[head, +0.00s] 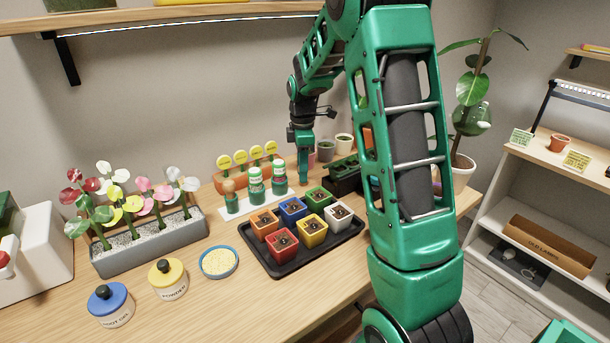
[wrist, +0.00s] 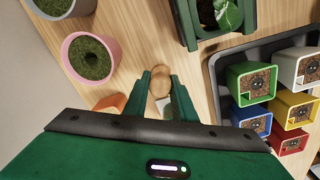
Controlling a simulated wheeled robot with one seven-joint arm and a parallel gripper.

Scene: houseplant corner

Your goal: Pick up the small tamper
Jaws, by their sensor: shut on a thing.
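The small tamper (wrist: 160,80) shows in the wrist view as a pale wooden, rounded piece between my fingers. My gripper (wrist: 161,92) is shut on it; the fingers press on both sides and hide its lower part. In the head view my gripper (head: 304,178) points down above the table, behind the black tray and right of the white strip. The tamper cannot be made out there.
A black tray (head: 290,268) with several coloured pots stands in front of my gripper. A pink pot (wrist: 92,57) and a dark green planter (wrist: 190,38) are close by.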

